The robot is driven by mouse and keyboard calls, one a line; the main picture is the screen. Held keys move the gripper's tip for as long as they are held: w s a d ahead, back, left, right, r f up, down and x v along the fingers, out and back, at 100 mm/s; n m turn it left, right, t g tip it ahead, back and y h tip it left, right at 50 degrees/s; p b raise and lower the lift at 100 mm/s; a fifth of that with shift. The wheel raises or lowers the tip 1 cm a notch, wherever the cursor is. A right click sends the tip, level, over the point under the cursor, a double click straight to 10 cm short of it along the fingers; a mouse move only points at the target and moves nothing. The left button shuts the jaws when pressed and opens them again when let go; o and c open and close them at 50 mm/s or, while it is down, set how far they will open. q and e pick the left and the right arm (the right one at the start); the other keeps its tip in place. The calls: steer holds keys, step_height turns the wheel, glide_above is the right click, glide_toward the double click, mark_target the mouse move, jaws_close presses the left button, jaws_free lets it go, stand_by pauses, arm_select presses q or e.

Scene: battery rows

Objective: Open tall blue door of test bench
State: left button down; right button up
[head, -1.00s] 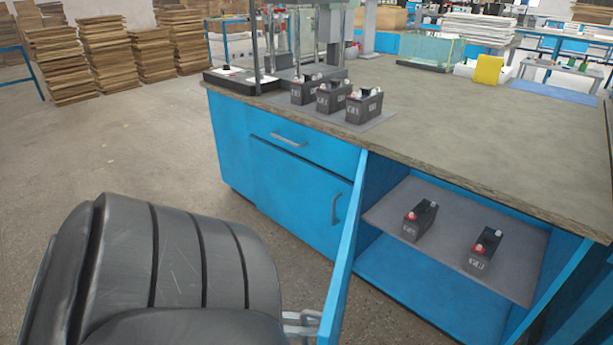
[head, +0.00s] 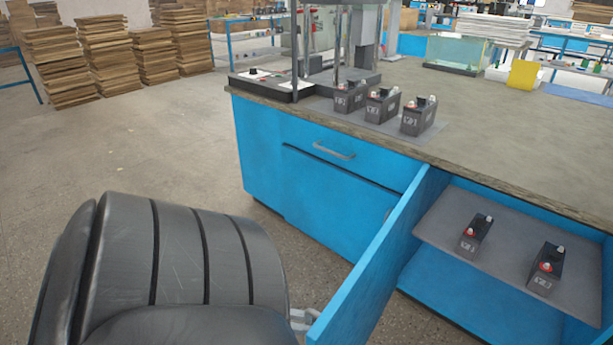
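The tall blue door (head: 372,262) of the test bench (head: 530,135) stands open, swung out toward me from the right-hand compartment. I see its inner face and top edge; its outer face is turned away and its bottom is cut off by the picture. A small pale metal part (head: 303,320) shows beside the door's near edge, mostly hidden; I cannot tell what it belongs to. Inside the compartment, a grey shelf (head: 510,245) holds two dark batteries, one on the left (head: 475,236) and one on the right (head: 545,270). I cannot make out either gripper.
A black padded chair back (head: 170,265) fills the lower left, close to the door. Three batteries (head: 384,106) stand on the worktop beside a test stand (head: 338,75). A closed blue drawer (head: 340,145) lies left of the door.

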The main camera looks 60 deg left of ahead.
arm_select(q)
steer(key=shift+s+a+f, duration=0.1)
steer(key=shift+s+a, duration=0.15)
steer(key=shift+a, duration=0.05)
arm_select(e)
steer(key=shift+s+a, duration=0.25)
steer(key=shift+a, duration=0.05)
steer(key=shift+f, duration=0.1)
arm_select(q)
steer(key=c, duration=0.8)
jaws_free()
steer(key=shift+w, duration=0.1)
steer(key=shift+c, duration=0.2)
steer(key=b+v, duration=0.4)
steer(key=v, duration=1.1)
arm_select(e)
steer(key=w+a+t+y, duration=0.3)
steer(key=w+a+t, duration=0.2)
steer(key=a, duration=0.3)
steer(key=shift+w+r+n+t+y, duration=0.3)
steer(key=shift+r+t, duration=0.1)
steer(key=shift+t, duration=0.5)
arm_select(q)
steer(key=shift+a, duration=0.1)
